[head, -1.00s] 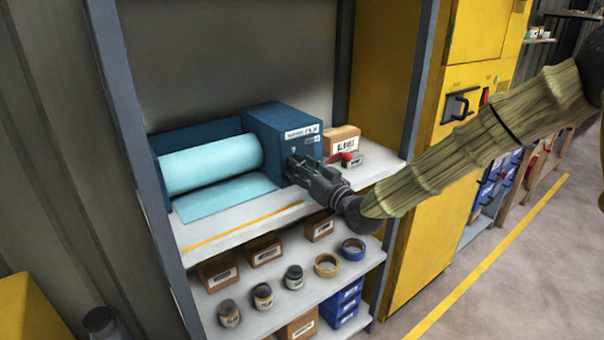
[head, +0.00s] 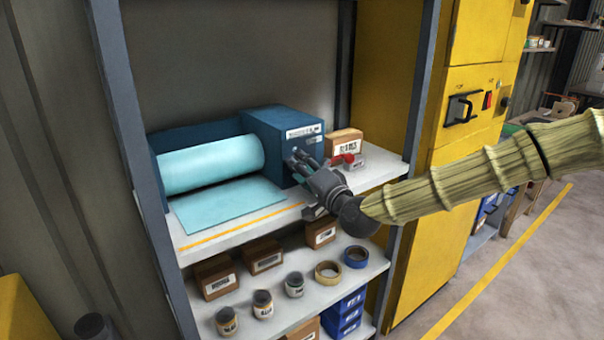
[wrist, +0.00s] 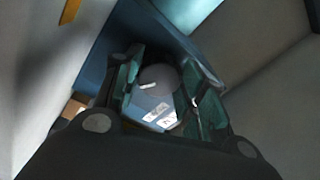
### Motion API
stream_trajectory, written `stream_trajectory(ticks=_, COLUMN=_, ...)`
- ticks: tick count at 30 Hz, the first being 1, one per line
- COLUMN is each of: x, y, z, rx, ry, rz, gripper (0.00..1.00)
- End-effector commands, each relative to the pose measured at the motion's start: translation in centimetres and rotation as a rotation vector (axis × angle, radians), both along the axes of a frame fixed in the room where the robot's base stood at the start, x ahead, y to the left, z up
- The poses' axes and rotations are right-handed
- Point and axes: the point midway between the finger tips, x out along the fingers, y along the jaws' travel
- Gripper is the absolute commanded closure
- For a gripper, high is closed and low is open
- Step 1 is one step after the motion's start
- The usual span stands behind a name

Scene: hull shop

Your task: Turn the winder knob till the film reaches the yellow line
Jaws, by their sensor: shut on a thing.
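The blue winder box (head: 275,135) stands on the upper shelf, with the light-blue film roll (head: 212,165) to its left. The film sheet (head: 228,205) lies flat on the shelf, its front edge a narrow strip short of the yellow line (head: 235,230). My gripper (head: 300,165) is at the front face of the winder box, shut on the winder knob. In the wrist view the round grey knob (wrist: 158,79) with a white mark sits between the two fingers. In the head view my gripper hides the knob.
A cardboard box (head: 345,142) and a small red-topped item (head: 345,158) stand right of the winder. The shelf below holds cartons, jars and tape rolls (head: 328,270).

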Motion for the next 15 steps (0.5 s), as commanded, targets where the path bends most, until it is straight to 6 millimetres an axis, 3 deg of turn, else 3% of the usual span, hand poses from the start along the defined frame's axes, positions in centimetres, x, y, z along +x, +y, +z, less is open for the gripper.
stream_trajectory(ticks=15, x=0.15, y=-0.20, z=0.16, rx=0.373, ry=0.265, rz=-0.005, gripper=0.83)
